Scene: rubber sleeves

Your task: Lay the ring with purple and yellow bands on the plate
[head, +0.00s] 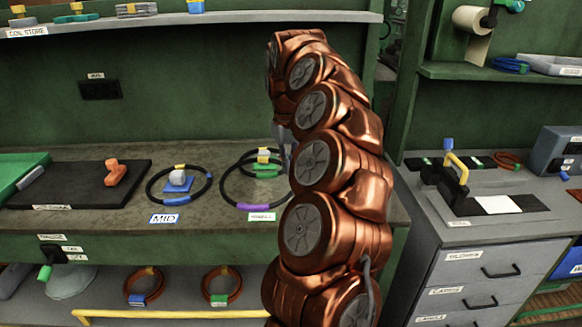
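A black ring with a purple band (252,207) at its front lies on the bench at the right, partly hidden behind my arm. Yellow and green bands show near its back, by a small grey block; I cannot tell which belong to this ring, as black loops overlap there. A flat black plate (50,187) lies at the bench's left, with an orange handled object (115,173) on its right part. My gripper (284,145) is mostly hidden behind my copper arm, close to the right-hand rings; its fingers do not show clearly.
Another black ring with blue and yellow bands (176,201) lies around a blue and grey block (178,181), between plate and right-hand rings. A green tray (22,172) adjoins the plate's left. Orange rings (221,286) lie on the lower shelf. A drawer cabinet (485,275) stands right.

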